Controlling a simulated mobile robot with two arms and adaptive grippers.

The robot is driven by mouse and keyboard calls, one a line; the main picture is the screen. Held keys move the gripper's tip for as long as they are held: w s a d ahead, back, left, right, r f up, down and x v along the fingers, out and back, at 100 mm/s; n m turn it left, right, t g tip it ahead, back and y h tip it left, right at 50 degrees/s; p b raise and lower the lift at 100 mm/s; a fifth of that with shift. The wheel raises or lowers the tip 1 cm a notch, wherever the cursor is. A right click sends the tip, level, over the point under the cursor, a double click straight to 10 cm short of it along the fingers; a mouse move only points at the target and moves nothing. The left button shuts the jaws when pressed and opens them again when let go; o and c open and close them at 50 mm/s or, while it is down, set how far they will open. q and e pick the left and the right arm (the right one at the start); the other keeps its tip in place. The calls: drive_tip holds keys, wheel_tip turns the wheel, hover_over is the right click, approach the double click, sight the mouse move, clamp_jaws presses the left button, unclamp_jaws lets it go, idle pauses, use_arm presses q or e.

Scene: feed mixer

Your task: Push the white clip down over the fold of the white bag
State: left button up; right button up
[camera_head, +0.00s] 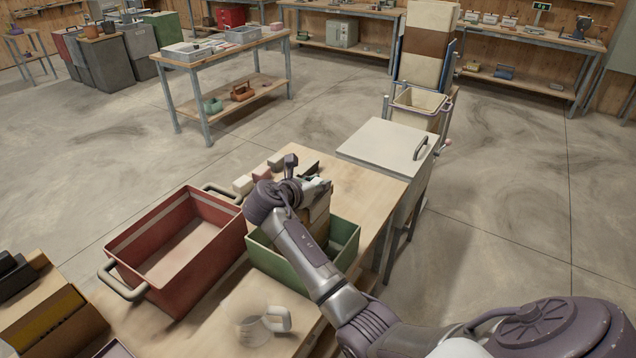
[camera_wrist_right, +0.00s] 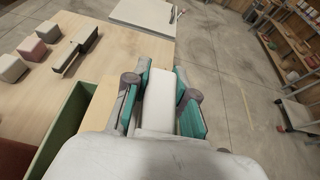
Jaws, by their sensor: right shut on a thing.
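My right gripper (camera_head: 316,186) is over the green crate (camera_head: 345,240) on the wooden table. In the right wrist view its teal-padded fingers (camera_wrist_right: 160,98) stand on both sides of a white block-like piece, which looks like the white clip (camera_wrist_right: 160,92), and are shut on it. Tan bag sides (camera_head: 318,218) show below the gripper inside the crate. The gripper and arm hide most of the bag top, so the fold and whether the clip touches it cannot be told. A broad pale shape fills the bottom of the wrist view, unclear. My left gripper is out of view.
A red crate (camera_head: 128,258) stands left of the green one. Small blocks (camera_wrist_right: 33,50) and a dark-topped bar (camera_wrist_right: 76,48) lie beyond on the table. A pale scoop (camera_head: 278,318) lies in front. A white-lidded bin (camera_head: 382,143) adjoins the far right end.

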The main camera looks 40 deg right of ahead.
drive_tip(key=o, duration=1)
drive_tip(key=shift+r, duration=0.1)
drive_tip(key=shift+r+p, duration=2.35)
drive_tip(key=shift+p, duration=1)
drive_tip(key=shift+r+p, duration=0.45)
drive_tip(key=shift+r, duration=0.6)
drive_tip(key=shift+a+f, duration=0.1)
